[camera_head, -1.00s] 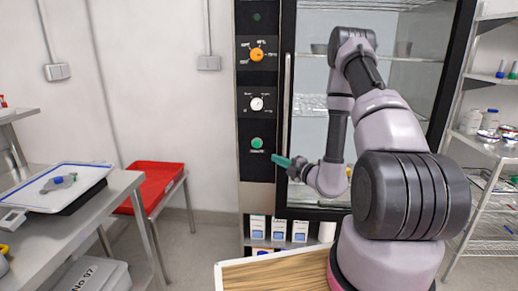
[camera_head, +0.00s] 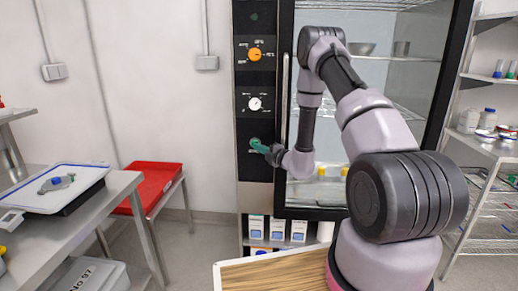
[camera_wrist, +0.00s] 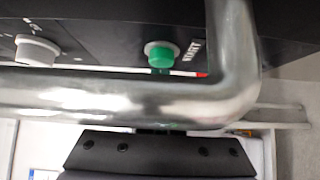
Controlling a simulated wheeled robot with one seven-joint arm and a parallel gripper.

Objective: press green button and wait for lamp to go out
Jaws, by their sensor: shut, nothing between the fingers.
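The green button (camera_wrist: 161,53) shows in the wrist view as a round green cap in a pale collar on the black panel. My gripper is shut and empty, pointing left at the panel. In the wrist view the metal handle bar crosses in front of the fingers, so I cannot tell whether the tip touches the button. The lamp (camera_head: 254,17) at the panel's top is dark green and looks unlit.
Above the button are a white dial (camera_head: 254,103) and an orange knob (camera_head: 255,54). The vertical door handle (camera_head: 285,100) stands close beside my wrist. A glass-doored cabinet is behind my arm. A red tray (camera_head: 150,187) and a steel table (camera_head: 75,220) stand at left.

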